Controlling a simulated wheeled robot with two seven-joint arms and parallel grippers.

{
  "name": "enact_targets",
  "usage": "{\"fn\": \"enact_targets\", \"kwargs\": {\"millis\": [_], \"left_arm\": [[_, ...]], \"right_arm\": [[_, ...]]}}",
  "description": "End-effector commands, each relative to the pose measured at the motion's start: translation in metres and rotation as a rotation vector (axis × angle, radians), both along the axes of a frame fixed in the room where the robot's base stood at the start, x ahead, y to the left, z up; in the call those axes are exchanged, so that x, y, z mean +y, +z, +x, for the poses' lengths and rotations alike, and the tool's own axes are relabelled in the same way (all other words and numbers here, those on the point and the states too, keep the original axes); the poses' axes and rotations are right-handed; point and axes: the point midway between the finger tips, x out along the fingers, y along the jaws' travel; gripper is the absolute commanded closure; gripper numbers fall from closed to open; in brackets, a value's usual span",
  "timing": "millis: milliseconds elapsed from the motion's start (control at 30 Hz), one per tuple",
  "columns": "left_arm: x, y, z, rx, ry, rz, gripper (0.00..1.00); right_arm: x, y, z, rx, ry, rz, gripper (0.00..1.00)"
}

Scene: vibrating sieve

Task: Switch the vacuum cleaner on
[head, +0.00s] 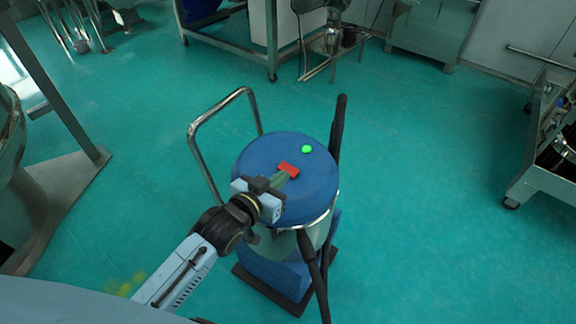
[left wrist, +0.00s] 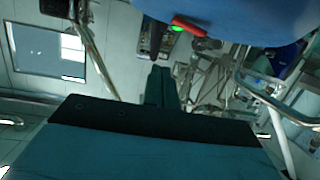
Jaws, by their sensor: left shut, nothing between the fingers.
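The vacuum cleaner (head: 318,185) stands on the floor in the middle of the head view, with a round blue lid and a metal body. A red switch (head: 288,168) sits on top of the lid. A bright green round spot (head: 306,149) shows just behind it. My left gripper (head: 283,177) is shut and empty, its tips over the lid right at the near side of the red switch; I cannot tell whether they touch. In the left wrist view, the shut fingers (left wrist: 160,85) point toward the red switch (left wrist: 188,25) on the blue lid (left wrist: 240,15). My right gripper is out of view.
The cleaner has a chrome push handle (head: 192,135) on its left and a black hose (head: 338,125) on its right. A wheeled metal table (head: 230,38) stands behind, and a metal cart (head: 530,150) at the right. The green floor around is mostly clear.

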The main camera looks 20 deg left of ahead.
Motion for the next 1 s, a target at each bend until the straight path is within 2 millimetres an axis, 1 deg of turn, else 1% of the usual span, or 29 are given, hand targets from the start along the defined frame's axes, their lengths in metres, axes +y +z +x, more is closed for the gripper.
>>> {"fn": "enact_targets", "kwargs": {"millis": [33, 100, 200, 333, 467, 1000], "left_arm": [[0.003, 0.003, -0.011, 0.002, 0.0, 0.001, 1.0], [0.005, 0.006, -0.022, 0.001, 0.0, 0.001, 1.0], [0.008, 0.009, -0.034, 0.0, 0.0, 0.0, 1.0], [0.01, 0.011, -0.044, -0.001, 0.001, 0.001, 1.0], [0.011, 0.012, -0.047, -0.002, 0.001, 0.001, 1.0], [0.011, 0.012, -0.047, 0.003, 0.002, 0.001, 1.0]], "right_arm": [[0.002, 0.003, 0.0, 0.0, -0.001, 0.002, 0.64], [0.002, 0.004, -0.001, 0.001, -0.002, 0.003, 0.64], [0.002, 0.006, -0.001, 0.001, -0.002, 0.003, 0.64], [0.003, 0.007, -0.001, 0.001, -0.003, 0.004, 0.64], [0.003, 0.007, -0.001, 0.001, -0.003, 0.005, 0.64], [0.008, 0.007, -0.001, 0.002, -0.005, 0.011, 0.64]]}}
